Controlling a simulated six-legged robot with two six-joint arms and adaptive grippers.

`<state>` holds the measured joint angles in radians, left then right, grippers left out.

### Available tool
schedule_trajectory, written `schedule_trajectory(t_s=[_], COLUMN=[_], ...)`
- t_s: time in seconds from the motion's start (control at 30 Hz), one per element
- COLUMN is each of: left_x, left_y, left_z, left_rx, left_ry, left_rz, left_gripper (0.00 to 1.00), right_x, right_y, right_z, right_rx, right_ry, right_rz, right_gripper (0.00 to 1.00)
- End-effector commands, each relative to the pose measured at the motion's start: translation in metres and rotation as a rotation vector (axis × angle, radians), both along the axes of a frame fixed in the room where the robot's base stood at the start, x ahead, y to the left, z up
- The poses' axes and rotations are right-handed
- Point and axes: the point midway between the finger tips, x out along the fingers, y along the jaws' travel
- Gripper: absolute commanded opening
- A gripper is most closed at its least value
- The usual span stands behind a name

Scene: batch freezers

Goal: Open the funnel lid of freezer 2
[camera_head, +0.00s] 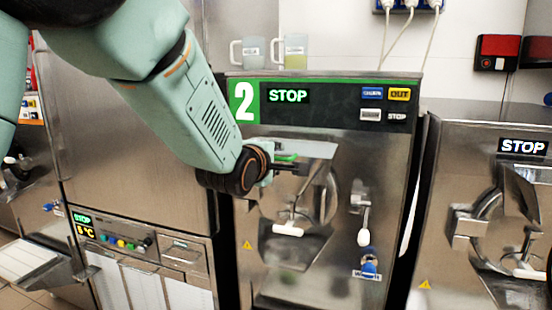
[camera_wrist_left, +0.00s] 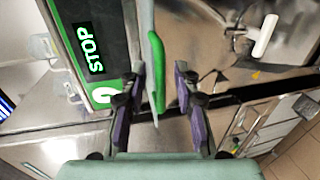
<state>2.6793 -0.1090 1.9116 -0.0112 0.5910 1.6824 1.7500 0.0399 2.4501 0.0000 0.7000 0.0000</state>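Freezer 2 (camera_head: 330,140) stands in the middle of the head view, with a green "2" and a lit STOP on its panel. Its funnel lid (camera_head: 310,150) is a flat metal piece sticking out below the panel, with a green grip (camera_head: 285,157) at its left end. My left gripper (camera_head: 290,167) is at that green end. In the left wrist view, the green grip (camera_wrist_left: 157,72) lies between the two fingers of my left gripper (camera_wrist_left: 160,90), which are open with a gap on each side. My right gripper is not in view.
A white-tipped handle (camera_head: 288,230) hangs below the lid, and a white-knobbed lever (camera_head: 363,237) is to its right. Two measuring jugs (camera_head: 296,52) stand behind the freezer top. Another freezer (camera_head: 490,200) stands at right, and a steel cabinet (camera_head: 130,150) at left.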

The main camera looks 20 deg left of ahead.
Motion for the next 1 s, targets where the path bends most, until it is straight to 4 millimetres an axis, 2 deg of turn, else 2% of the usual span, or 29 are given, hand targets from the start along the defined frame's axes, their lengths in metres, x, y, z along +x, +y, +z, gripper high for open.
schedule_trajectory(t_s=[0.03, 0.4, 1.0], left_x=[-0.0001, -0.0002, -0.0003], left_y=[0.0000, 0.0000, -0.0007], left_z=[-0.0001, -0.0001, -0.0003], left_rx=[0.000, 0.000, 0.003], left_ry=[0.000, 0.000, 0.001], left_rz=[0.000, 0.000, -0.003], left_gripper=[0.30, 0.00, 0.00], right_x=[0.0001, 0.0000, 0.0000], right_y=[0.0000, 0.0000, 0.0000], right_z=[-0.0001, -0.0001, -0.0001], right_rx=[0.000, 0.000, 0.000], right_ry=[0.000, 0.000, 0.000], right_rz=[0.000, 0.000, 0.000], right_gripper=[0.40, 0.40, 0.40])
